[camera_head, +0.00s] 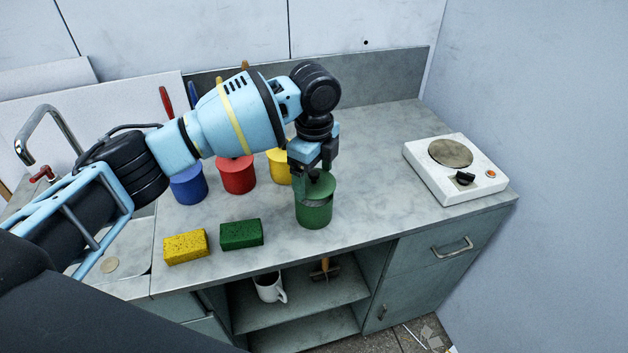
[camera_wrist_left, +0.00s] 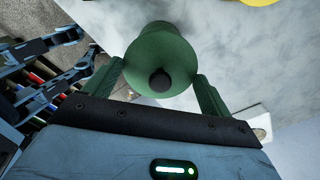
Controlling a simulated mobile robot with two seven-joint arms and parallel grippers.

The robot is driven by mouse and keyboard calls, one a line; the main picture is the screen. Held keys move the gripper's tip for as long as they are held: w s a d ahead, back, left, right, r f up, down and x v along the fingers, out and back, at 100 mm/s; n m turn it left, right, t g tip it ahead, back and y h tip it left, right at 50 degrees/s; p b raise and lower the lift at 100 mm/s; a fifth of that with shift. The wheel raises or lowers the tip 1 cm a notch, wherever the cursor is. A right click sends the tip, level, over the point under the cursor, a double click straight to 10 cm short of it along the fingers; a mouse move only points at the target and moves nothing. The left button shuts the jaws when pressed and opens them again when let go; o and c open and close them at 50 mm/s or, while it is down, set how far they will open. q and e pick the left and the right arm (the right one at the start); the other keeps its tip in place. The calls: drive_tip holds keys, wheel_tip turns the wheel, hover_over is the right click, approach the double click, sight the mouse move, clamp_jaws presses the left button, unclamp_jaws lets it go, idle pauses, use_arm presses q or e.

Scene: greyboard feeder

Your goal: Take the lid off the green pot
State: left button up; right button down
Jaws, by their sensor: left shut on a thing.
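The green pot (camera_head: 314,216) stands near the front edge of the counter. Its green lid (camera_head: 325,188) is at the pot's mouth and looks slightly tilted, with a dark gap showing under its rim. My left gripper (camera_head: 315,176) points down over the pot and is shut on the lid, partly hiding it and its knob. In the left wrist view, the lid (camera_wrist_left: 150,50) with its dark knob (camera_wrist_left: 159,81) lies between the fingers. Exactly where the fingers touch is hard to see. My right gripper is not in view.
Blue (camera_head: 188,187), red (camera_head: 237,177) and yellow (camera_head: 279,168) pots stand behind and left. Yellow (camera_head: 185,247) and green (camera_head: 241,235) sponges lie at the front edge. A hot plate (camera_head: 430,183) is at right; the counter between it and the green pot is clear.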

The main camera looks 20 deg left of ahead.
use_arm(q)
drive_tip(key=s+d+r+p, duration=0.2)
drive_tip(key=s+d, duration=0.1)
drive_tip(key=s, duration=1.2)
drive_tip(key=shift+s+r, duration=0.2)
drive_tip(key=shift+s, duration=0.2)
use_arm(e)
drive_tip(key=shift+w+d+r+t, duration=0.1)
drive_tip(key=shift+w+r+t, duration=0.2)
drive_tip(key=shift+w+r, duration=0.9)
use_arm(q)
drive_tip(key=shift+f, duration=0.1)
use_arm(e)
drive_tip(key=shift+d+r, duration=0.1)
